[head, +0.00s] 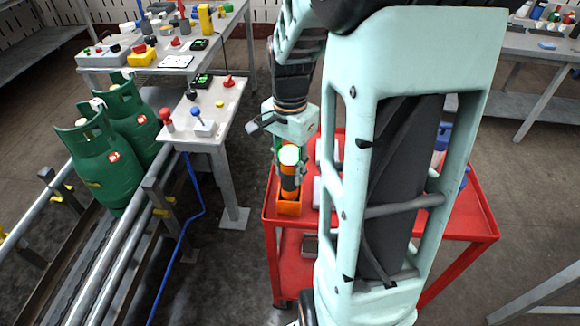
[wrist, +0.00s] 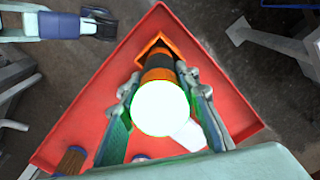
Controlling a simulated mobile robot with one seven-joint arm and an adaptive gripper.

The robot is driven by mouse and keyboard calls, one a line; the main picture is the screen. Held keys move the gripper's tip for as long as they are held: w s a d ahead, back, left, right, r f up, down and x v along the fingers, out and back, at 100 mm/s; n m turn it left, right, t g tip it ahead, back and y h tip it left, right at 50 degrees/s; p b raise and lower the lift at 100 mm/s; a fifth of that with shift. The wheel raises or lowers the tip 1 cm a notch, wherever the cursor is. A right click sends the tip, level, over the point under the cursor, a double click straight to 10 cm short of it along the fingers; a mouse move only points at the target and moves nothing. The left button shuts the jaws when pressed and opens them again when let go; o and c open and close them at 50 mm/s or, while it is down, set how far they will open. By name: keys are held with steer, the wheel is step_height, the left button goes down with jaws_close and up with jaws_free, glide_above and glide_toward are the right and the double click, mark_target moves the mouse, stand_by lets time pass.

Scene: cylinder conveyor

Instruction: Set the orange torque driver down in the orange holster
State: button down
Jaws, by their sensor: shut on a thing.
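The orange torque driver (head: 289,180) is upright in my gripper (head: 289,165), with a pale round top and orange and black bands. In the wrist view the driver (wrist: 159,74) is seen from its top end, between both fingers of my gripper (wrist: 160,92), which are shut on it. The orange holster (head: 289,208) stands at the near left corner of the red cart. In the wrist view the holster (wrist: 154,44) shows just beyond the driver's lower end. The driver's lower end is over or inside the holster; how deep is hidden.
The red cart top (head: 455,222) has pale holders partly hidden behind my arm. To the left are a small table (head: 225,105) with buttons and a joystick, green gas cylinders (head: 105,165) and conveyor rails (head: 120,255). Dark floor is free in front of the cart's left side.

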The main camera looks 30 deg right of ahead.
steer(key=c, duration=1.4)
jaws_free()
